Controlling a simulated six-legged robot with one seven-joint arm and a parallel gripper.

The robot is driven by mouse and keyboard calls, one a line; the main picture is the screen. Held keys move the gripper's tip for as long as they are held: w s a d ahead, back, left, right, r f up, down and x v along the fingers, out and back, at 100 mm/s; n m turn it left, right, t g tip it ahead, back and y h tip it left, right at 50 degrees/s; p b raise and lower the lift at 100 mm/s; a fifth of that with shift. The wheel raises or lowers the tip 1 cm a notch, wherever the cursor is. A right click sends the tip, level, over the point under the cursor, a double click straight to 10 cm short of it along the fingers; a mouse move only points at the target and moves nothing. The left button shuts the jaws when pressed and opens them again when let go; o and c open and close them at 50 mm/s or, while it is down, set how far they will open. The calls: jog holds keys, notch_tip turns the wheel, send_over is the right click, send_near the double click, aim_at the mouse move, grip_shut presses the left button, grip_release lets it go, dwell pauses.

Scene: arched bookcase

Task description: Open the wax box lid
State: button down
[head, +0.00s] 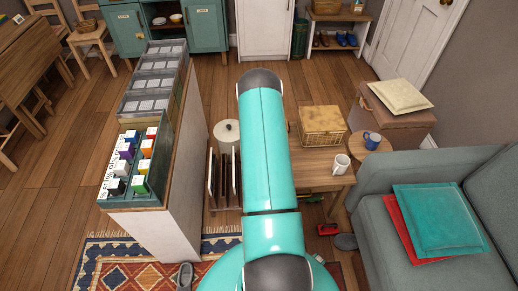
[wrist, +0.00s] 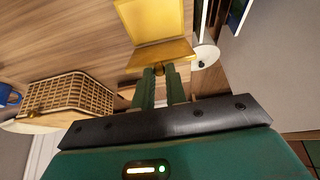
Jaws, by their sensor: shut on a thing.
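The wax box (wrist: 152,20) appears in the wrist view as a golden-yellow thing at the top centre. A broad paler face meets a darker, narrower face along a straight edge; I cannot tell how far the lid is raised. My gripper (wrist: 161,72) has its two green fingers at the box's near edge, shut on what looks like the lid's rim. The fingertips partly hide the contact. In the head view my teal arm hides the gripper and the box.
A wicker basket (head: 323,125) stands on the wooden table (head: 314,175), right of my arm. A white mug (head: 341,164) and blue mug (head: 371,139) are further right. A long shelf unit (head: 182,180) and a grey sofa (head: 385,245) flank me.

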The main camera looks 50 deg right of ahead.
jog(key=c, duration=1.4)
grip_release()
jog(key=shift+c, duration=0.2)
jog(key=shift+r, duration=0.1)
jog(key=v, duration=1.3)
jog(key=shift+a+r, duration=0.2)
jog(key=shift+r, duration=0.05)
jog(key=shift+s, duration=0.1)
